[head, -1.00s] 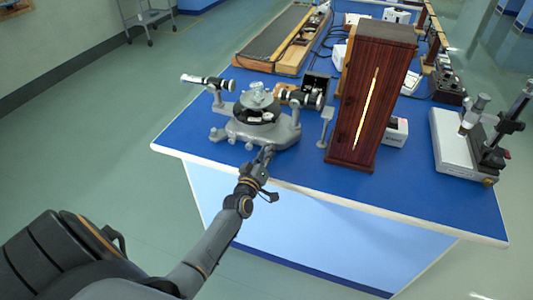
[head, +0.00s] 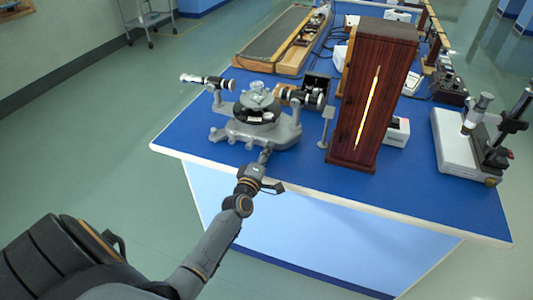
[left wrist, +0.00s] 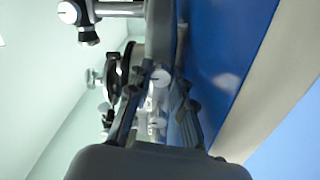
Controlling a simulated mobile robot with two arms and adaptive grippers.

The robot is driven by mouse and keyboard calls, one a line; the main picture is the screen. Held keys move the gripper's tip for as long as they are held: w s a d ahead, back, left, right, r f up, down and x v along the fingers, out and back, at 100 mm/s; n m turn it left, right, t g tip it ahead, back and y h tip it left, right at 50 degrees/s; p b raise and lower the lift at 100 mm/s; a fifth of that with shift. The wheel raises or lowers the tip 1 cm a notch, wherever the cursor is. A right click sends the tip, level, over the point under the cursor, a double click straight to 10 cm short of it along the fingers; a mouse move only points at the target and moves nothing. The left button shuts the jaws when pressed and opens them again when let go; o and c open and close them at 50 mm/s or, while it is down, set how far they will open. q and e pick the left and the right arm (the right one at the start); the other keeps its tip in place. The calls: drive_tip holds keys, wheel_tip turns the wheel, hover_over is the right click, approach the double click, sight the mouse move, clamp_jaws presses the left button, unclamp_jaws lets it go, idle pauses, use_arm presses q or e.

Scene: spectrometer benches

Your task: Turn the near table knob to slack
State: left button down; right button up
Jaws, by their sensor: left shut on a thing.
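The spectrometer (head: 230,128) is a grey instrument with a round dark table and two tubes, near the left front corner of the blue bench. My left gripper (head: 266,154) reaches up from the front edge to the near side of its base. In the left wrist view its two dark fingers (left wrist: 157,112) stand on either side of small pale, knob-like parts. It is shut on a small part there, which looks like the near table knob (left wrist: 157,122). The fingers mostly hide this knob in the head view. A round white-faced knob (left wrist: 161,77) shows just beyond the fingertips.
A tall dark wooden lamp housing (head: 374,95) with a bright slit stands to the right of the spectrometer. A microscope-like device (head: 460,145) is at the right end. The blue bench top (head: 400,185) is bare along the front right.

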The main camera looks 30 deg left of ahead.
idle(0.4)
use_arm(q)
drive_tip(key=c, duration=1.2)
unclamp_jaws()
drive_tip(key=shift+o, duration=0.2)
drive_tip(key=shift+s, duration=0.1)
drive_tip(key=shift+f, duration=0.1)
